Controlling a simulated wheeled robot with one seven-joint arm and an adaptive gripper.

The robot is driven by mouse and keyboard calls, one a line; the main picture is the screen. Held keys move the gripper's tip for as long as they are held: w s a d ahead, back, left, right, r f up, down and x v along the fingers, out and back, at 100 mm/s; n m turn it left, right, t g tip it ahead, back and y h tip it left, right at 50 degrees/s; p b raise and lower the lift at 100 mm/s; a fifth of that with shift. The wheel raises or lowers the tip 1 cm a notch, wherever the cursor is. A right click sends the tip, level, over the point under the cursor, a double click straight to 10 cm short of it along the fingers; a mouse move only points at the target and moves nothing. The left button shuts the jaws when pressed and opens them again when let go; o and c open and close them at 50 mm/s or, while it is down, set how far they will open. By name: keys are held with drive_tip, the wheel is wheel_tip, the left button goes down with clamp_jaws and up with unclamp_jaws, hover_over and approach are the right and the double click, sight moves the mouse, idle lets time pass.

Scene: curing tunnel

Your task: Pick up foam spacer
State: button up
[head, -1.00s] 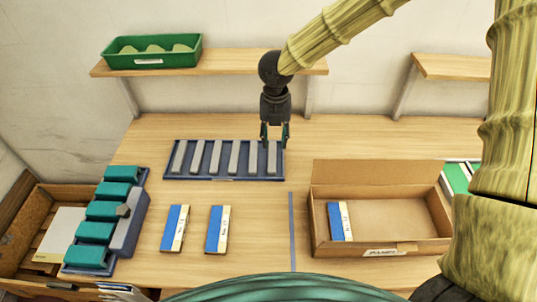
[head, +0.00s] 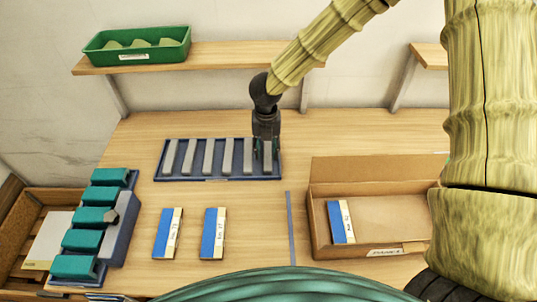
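Several long grey bars, which look like the foam spacers, lie side by side in a shallow dark blue tray (head: 217,179) at the back of the table. My gripper (head: 267,153) points down over the tray's right end. Its two fingers are apart, one on each side of the rightmost foam spacer (head: 267,165). I see no sign that they are closed on it, and the spacer lies in the tray. The fingers partly hide its upper end.
Two blue-and-white boxes (head: 167,233) lie in front of the tray. An open cardboard box (head: 400,252) at the right holds a similar one. Teal blocks (head: 83,241) sit in a rack at the left. A shelf (head: 190,57) with a green bin (head: 137,45) hangs behind.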

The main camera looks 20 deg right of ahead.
sight(268, 160)
drive_tip(key=shift+d+f+p, duration=0.15)
drive_tip(key=shift+f+p, duration=0.9)
drive_tip(key=shift+f, duration=1.5)
drive_tip(key=c, duration=0.5)
